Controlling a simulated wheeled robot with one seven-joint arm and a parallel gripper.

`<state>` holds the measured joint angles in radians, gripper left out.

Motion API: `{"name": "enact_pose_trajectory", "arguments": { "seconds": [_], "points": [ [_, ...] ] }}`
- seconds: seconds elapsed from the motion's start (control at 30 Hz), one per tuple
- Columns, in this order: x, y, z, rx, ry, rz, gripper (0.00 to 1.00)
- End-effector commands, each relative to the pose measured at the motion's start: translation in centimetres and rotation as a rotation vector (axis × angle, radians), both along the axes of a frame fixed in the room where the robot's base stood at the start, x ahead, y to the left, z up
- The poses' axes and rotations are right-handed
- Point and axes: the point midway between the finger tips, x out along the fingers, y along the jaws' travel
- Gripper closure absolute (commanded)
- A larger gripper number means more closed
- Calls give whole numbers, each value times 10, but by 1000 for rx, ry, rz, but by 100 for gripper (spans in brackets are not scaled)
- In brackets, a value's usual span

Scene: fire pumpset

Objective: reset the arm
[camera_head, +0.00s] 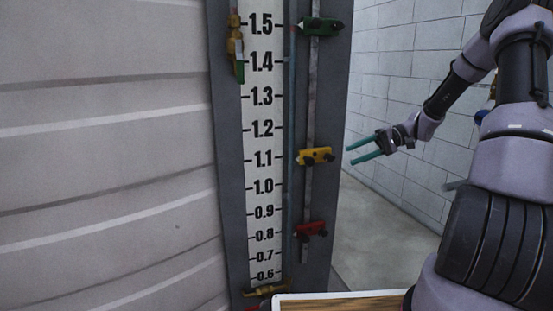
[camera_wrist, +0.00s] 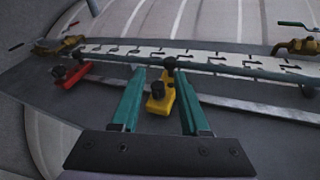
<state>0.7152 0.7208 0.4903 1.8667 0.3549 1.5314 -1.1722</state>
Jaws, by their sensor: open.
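My gripper (camera_head: 362,150) is open and empty, its two teal fingers pointing left toward the gauge board in the head view. It is to the right of the yellow clamp (camera_head: 315,156), apart from it in that view. In the wrist view my gripper (camera_wrist: 160,105) has its fingers on either side of the yellow clamp (camera_wrist: 160,95), with the clamp seen between them. I cannot tell from the wrist view alone how far away the clamp is. My arm (camera_head: 510,150) reaches in from the right.
A level scale (camera_head: 263,130) is mounted on a grey board beside a ribbed wall (camera_head: 110,150). A green clamp (camera_head: 318,26) and a red clamp (camera_head: 310,229) share the rail with the yellow one. A wooden-topped surface (camera_head: 340,302) is below. Floor (camera_head: 385,235) is clear at right, before a block wall (camera_head: 400,70).

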Motion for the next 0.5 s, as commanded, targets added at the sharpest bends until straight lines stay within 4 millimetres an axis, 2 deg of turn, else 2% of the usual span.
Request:
{"name": "enact_pose_trajectory", "arguments": {
  "seconds": [0.03, 0.2, 0.5],
  "points": [
    [-11, 8, 11, -82, 5, 20, 55],
    [-45, 25, 38, -335, 24, 28, 55],
    [-108, 36, 95, -705, -44, -78, 55]
  ]
}}
